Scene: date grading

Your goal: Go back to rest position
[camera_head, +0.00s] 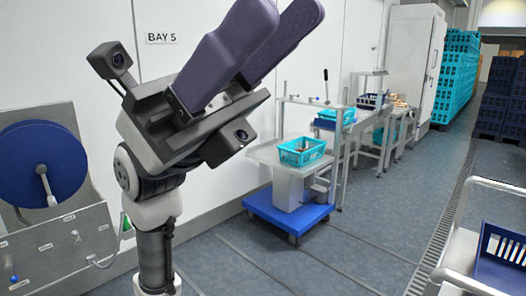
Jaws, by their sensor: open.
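My gripper (265,28) is in the camera_head view, raised high in the upper left-middle, close to the camera. Its two long dark purple fingers point up and to the right. They are apart, and I see nothing between them, though one finger partly covers the other. My arm rises from the bottom of the picture, left of the middle. The gripper is in the air and touches nothing that I can see.
A turquoise crate (289,156) sits on a steel stand with a blue wheeled base (262,213). Left is a panel with a blue reel (40,165). Right front is a white-railed cart (465,238) with a dark blue crate (502,246). Stacked crates (457,75) stand far back. The middle floor is clear.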

